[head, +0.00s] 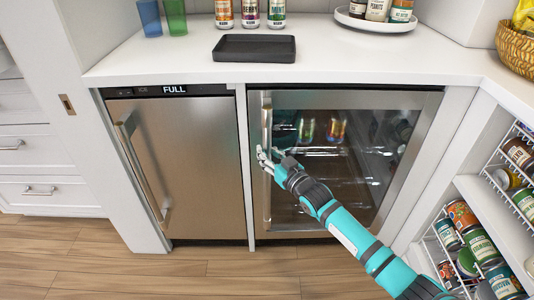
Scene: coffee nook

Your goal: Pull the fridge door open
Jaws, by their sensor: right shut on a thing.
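The glass-door fridge (375,165) stands under the counter at the middle right. Its door looks closed, with a steel frame and a vertical handle (266,200) along its left side. Cans and wire shelves show dimly through the glass. My right gripper (266,156) is at this handle, around its middle, and is shut on it. The fingers hide a short part of the handle. My right arm reaches in from the lower right, across the front of the glass. My left gripper is not in view.
A steel appliance (195,160) marked FULL, with its own handle (140,165), stands to the left. The counter (330,55) above holds a black tray (254,49), cans and cups. Open shelves with cans (480,245) stand at the right. The wooden floor (210,272) in front is clear.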

